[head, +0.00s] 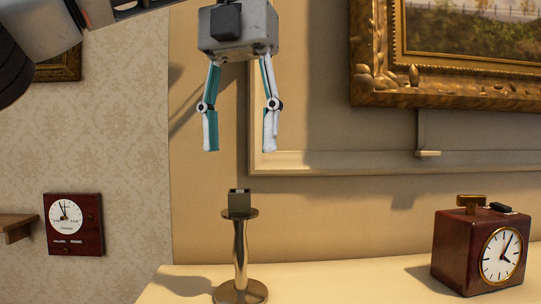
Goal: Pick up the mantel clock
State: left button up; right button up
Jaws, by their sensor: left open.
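The mantel clock (462,249) is a dark red-brown box with a round white dial in a brass ring and a brass-coloured piece on its top. It stands upright on the pale mantel shelf (335,285) at the right of the head view. My left gripper (240,146) hangs at the upper middle with its fingers pointing down. It is open with nothing between the fingers, well to the left of the clock and higher than it. My right gripper does not show.
A brass candlestick (240,255) stands on the shelf below my left gripper. A gilt-framed painting (450,88) hangs above the clock. A square red wall clock (73,224) and a small wooden ledge (16,226) are at left. The shelf between candlestick and clock is clear.

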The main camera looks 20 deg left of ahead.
aim_at(486, 251)
jog(key=k, duration=1)
